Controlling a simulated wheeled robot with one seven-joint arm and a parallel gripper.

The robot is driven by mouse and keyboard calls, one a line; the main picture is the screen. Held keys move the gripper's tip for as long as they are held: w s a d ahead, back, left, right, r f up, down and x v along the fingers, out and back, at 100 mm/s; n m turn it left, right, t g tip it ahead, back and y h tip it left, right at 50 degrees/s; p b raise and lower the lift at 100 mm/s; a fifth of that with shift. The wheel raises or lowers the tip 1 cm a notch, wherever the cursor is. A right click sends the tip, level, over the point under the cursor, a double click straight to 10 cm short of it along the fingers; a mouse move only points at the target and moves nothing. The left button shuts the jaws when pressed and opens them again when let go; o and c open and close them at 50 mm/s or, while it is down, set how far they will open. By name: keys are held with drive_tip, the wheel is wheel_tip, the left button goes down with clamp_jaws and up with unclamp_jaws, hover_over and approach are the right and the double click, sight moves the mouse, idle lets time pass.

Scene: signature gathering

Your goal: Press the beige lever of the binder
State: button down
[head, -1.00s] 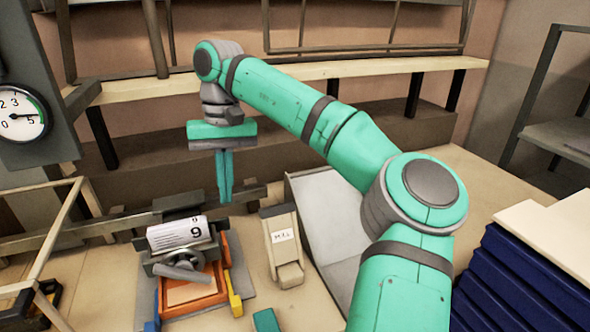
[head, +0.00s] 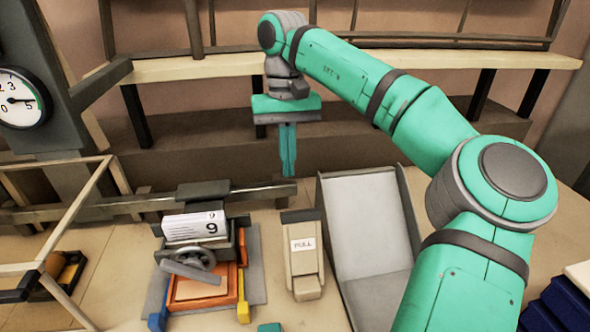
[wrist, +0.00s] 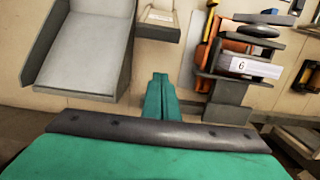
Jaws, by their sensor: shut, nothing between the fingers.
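The beige lever (head: 303,262), an upright block with a white label reading "PULL", stands on the bench beside the binder. It also shows at the top of the wrist view (wrist: 158,24). The binder (head: 240,242) has an orange base, a grey wheel and arm, and a white card marked 9. My gripper (head: 288,170) points down with its fingers shut and empty. It hangs above and behind the lever, apart from it.
A grey chute (head: 372,225) stands right of the lever. A rail (head: 130,206) runs along the back of the bench, below a wooden shelf (head: 200,70). A light open frame (head: 100,180) and a gauge (head: 20,98) are at left. Blue stacked trays (head: 560,305) are at lower right.

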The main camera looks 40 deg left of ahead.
drive_tip(key=s+d+f, duration=0.2)
drive_tip(key=d+f, duration=0.2)
drive_tip(key=f, duration=0.2)
drive_tip(key=shift+s+f, duration=0.2)
idle(0.5)
drive_tip(key=shift+d, duration=0.1)
